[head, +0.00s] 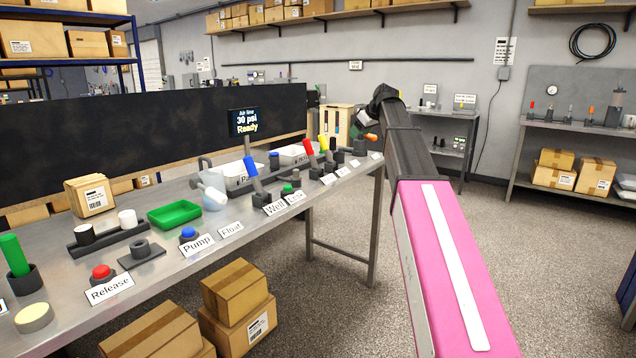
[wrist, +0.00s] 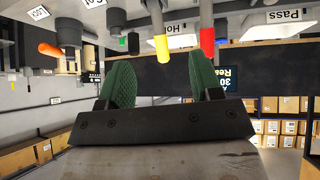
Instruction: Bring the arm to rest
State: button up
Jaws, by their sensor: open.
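My gripper (wrist: 160,62) shows in the wrist view with its two green ribbed fingers spread apart and nothing between them. The wrist view is upside down relative to the room. A yellow-tipped handle (wrist: 161,47) and a red-tipped handle (wrist: 207,42) appear beyond the fingers; I cannot tell their exact distance. In the head view my pink and black arm reaches up and forward past the bench's right end. Its bent far part is near the upper middle, and the fingers cannot be made out there.
The steel bench (head: 160,272) carries a red button (head: 101,272), a green tray (head: 174,215), a blue-handled lever (head: 252,170) and several labelled levers near my arm. A dark panel (head: 110,140) stands behind it. Cardboard boxes (head: 234,291) sit below. The floor (head: 560,270) at right is clear.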

jog(key=s+f+m+g+h, duration=0.15)
jog(key=s+f, duration=0.35)
jog(key=f, duration=0.6)
jog(key=s+f+m+g, duration=0.15)
jog(key=s+f, duration=0.25)
jog(key=f, duration=0.6)
jog(key=s+f+m+h, duration=0.15)
jog(key=s+f, duration=0.35)
jog(key=f, duration=0.6)
jog(key=s+d+f+m+g+h, duration=0.2)
jog(key=s+f+m+g, duration=0.1)
jog(key=s+f, duration=1.6)
jog(key=s+m, duration=0.1)
jog(key=s, duration=0.2)
jog(key=shift+s+d+f, duration=0.35)
jog(key=shift+d+f, duration=0.05)
